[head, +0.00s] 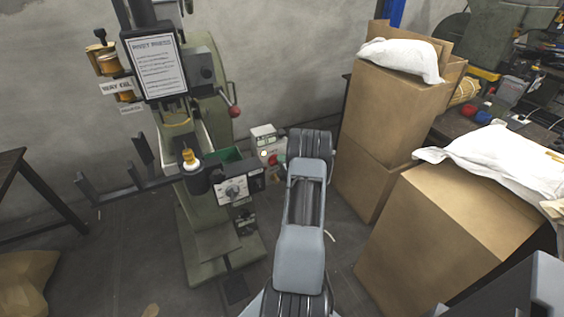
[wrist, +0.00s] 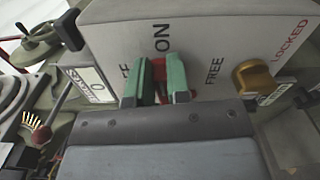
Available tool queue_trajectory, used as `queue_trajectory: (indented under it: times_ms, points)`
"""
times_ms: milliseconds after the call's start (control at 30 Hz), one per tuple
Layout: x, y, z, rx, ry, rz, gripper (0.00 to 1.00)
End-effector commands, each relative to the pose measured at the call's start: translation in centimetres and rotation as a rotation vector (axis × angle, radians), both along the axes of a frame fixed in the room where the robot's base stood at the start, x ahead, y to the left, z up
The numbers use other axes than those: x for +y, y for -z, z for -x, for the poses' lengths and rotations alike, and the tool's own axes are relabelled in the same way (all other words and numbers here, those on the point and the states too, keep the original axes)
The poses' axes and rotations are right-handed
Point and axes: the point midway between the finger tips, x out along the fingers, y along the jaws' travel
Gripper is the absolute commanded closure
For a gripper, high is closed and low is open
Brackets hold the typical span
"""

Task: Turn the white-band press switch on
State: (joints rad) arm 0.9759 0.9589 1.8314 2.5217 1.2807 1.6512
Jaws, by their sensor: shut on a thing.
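The rivet press (head: 205,80) is a green machine with a printed sign and a red-knobbed lever, left of centre in the head view. In the wrist view a pale panel (wrist: 215,30) carries the words ON, FREE and LOCKED, and another word partly covered. My gripper (wrist: 162,75) is in front of this panel, its two green fingers shut on a red switch (wrist: 158,70). Most of the switch is hidden between the fingers, so I cannot tell its position clearly. I cannot make out a white band for certain.
A brass knob (wrist: 256,78) is on the panel right of my gripper. In the head view, cardboard boxes (head: 385,110) with white sacks stand close to the right of my arm.

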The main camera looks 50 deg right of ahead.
Motion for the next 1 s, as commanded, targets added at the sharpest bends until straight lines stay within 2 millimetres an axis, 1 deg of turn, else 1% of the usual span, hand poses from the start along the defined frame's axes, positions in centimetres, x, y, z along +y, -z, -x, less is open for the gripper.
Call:
queue_trajectory:
  times_ms: [333,867,900,1000]
  points:
    - [-0.11,0.28,0.06,-0.046,0.003,-0.109,1.0]
    - [-0.1,0.33,0.06,-0.052,0.003,-0.128,1.0]
    - [-0.1,0.33,0.06,-0.052,0.003,-0.128,0.81]
    - [-0.09,0.33,0.06,-0.052,0.003,-0.128,0.72]
